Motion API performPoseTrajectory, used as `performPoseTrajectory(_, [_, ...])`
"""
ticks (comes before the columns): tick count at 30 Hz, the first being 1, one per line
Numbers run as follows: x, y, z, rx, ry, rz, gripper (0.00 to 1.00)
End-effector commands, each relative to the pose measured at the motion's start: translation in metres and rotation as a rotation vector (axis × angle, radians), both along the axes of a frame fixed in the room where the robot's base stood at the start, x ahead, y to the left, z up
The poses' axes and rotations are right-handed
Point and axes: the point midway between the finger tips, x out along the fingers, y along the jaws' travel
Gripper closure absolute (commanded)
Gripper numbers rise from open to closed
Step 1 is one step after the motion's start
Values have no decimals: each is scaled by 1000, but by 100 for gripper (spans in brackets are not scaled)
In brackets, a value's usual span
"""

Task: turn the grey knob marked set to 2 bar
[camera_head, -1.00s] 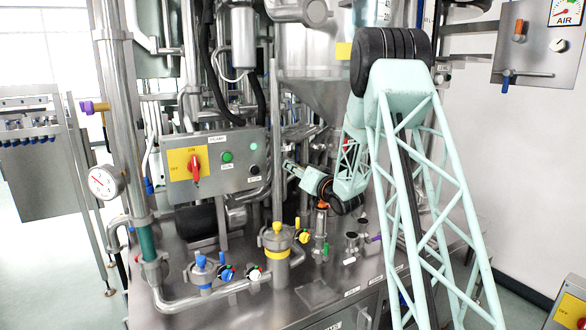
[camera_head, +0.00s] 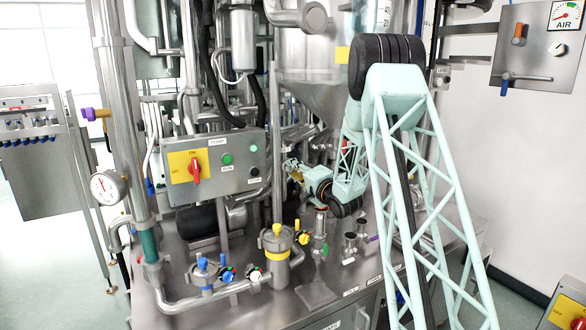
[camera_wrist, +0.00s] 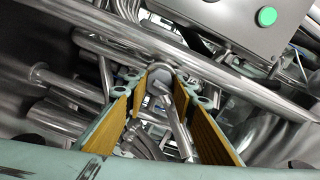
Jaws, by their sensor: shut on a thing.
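My gripper (camera_head: 292,165) is at the far end of the pale green arm, behind the pump panel's right edge. In the wrist view its two tan-padded fingers (camera_wrist: 162,80) are closed on a grey round part with a bar (camera_wrist: 160,84), which looks like the grey knob. The fingers hide part of it, and no marking on it is readable. In the head view the knob itself is not distinguishable behind the gripper. A round gauge with a red needle (camera_head: 104,187) is on the left pipe; its scale is too small to read.
A pump panel (camera_head: 222,190) with a red switch stands close left of my gripper, and shows in the wrist view (camera_wrist: 235,22). A yellow-topped valve (camera_head: 277,240) and small coloured valves stand below. An AIR gauge (camera_head: 564,14) is at upper right. Pipes crowd the gripper.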

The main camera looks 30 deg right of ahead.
Motion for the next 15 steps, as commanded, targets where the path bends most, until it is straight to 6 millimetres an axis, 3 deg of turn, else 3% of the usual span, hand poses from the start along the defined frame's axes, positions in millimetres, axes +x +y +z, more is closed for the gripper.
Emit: performPoseTrajectory(15, [-1, -1, -2, 214, 16, -2, 86])
